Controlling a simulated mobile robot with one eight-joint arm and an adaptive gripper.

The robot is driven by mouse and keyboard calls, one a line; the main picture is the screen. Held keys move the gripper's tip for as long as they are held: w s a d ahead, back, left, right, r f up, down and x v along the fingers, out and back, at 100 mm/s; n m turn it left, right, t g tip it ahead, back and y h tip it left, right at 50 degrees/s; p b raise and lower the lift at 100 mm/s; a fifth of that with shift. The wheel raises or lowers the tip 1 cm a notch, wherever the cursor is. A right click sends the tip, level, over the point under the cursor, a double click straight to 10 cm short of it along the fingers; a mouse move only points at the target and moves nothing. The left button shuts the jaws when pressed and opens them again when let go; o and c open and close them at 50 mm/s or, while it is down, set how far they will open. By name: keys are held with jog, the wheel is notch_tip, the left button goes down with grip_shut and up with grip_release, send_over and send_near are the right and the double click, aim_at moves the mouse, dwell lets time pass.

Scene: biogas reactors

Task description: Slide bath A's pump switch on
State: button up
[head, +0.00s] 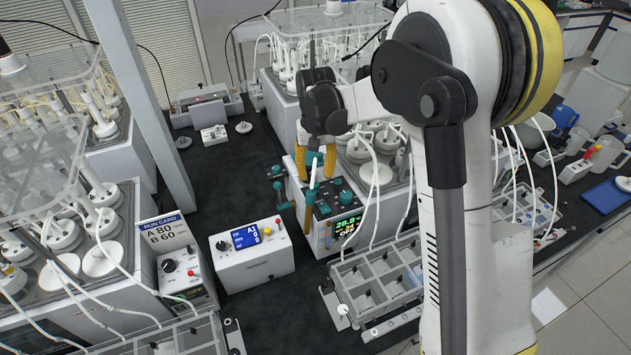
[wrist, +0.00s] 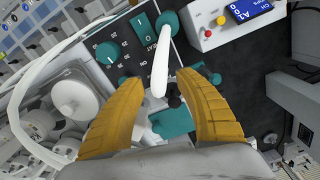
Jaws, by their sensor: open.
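A bath control panel with teal knobs and a lit readout (head: 348,224) stands below my gripper in the head view. In the wrist view its dark face (wrist: 120,45) shows teal dials and a teal rocker switch (wrist: 144,28) beside the word HEAT. I cannot read which bath it belongs to, and no pump label is legible. My gripper (head: 316,178) is open, its yellow fingers pointing down over the panel. In the wrist view, a white lever-like piece (wrist: 160,68) shows between the fingers of my gripper (wrist: 161,84); contact cannot be told. The fingers hide part of the panel.
A white box with a blue screen (head: 252,252) stands left of the panel. A run card (head: 165,234) reads A 80, B 60. A grey compartment rack (head: 385,283) sits at front right. White tubes hang close by. Black bench top (head: 235,180) is clear behind the box.

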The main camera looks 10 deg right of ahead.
aim_at(316, 184)
jog(key=shift+f, duration=1.85)
grip_shut()
